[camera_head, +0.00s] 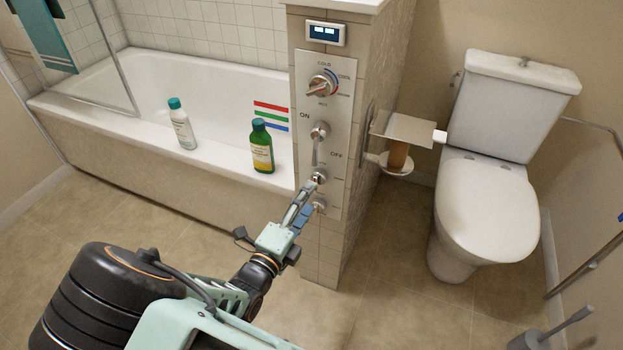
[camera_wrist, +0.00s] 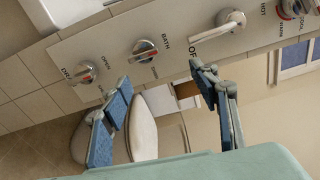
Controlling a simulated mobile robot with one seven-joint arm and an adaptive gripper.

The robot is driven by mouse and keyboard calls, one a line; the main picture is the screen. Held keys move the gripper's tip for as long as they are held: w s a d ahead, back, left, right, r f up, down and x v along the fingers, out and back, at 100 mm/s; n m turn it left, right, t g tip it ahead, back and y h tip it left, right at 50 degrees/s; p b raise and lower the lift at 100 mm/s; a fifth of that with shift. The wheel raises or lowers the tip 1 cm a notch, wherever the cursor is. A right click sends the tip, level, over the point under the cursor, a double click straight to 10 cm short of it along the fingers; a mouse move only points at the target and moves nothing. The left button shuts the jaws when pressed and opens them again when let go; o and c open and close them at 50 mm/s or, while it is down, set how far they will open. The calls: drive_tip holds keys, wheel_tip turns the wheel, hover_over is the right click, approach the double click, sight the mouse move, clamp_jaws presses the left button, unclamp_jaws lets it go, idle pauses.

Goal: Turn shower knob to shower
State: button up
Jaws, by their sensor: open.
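The shower knob (camera_head: 318,177) is a small chrome knob on the upright control panel, below the ON/OFF lever. In the wrist view the shower knob (camera_wrist: 144,50) shows a red mark, with the word BATH beside it; its exact pointing direction is hard to read. My gripper (camera_head: 308,192) is in front of the lower panel. In the wrist view my gripper (camera_wrist: 160,77) is open, its blue-padded fingers apart and nothing between them. The shower knob lies ahead, between the fingertip directions. Contact with the panel cannot be told.
Another knob (camera_wrist: 84,73), labelled OPEN, is close below the shower knob. The ON/OFF lever (camera_head: 317,145) and temperature dial (camera_head: 321,86) are above. A green bottle (camera_head: 261,147) and white bottle (camera_head: 182,125) stand on the tub rim. A toilet (camera_head: 485,200) is right.

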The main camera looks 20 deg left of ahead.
sight(316, 182)
drive_tip(key=shift+n+y, duration=0.5)
drive_tip(key=shift+n, duration=0.2)
drive_tip(key=w+b, duration=0.1)
drive_tip(key=w, duration=0.2)
drive_tip(key=w+f, duration=0.1)
drive_tip(key=w, duration=0.2)
drive_tip(key=w+f+b, duration=0.1)
drive_tip(key=w, duration=0.2)
drive_tip(key=shift+w+a+f+b, duration=0.1)
drive_tip(key=shift+w+a+b, duration=0.05)
drive_tip(key=shift+a+b, duration=0.15)
drive_tip(key=c, duration=1.2)
